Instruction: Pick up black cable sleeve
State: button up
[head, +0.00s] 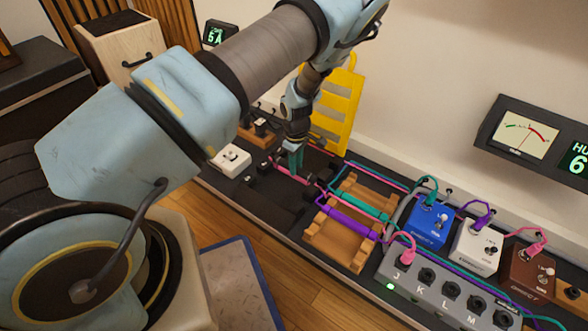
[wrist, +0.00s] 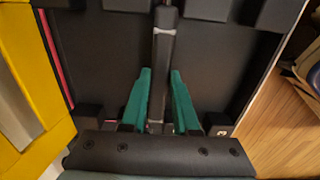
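A long, narrow black piece with light bands near its ends, which looks like the black cable sleeve (wrist: 163,50), lies on the dark surface in the wrist view. My gripper (wrist: 161,74) has two green fingers, one on each side of this piece, with gaps between them and it. The fingers are apart. In the head view my gripper (head: 296,160) points down over the black board, beside a pink cable (head: 290,175). I cannot make out the sleeve clearly there; my gripper and the dark board hide it.
A wooden cradle (head: 325,243) holding teal and purple sleeves stands to the right of my gripper. A yellow rack (head: 338,105) stands close behind it. A white box (head: 230,158) is to the left. Pedals, including a blue one (head: 428,222), and a grey jack box (head: 400,277) fill the right.

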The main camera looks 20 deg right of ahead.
grip_shut()
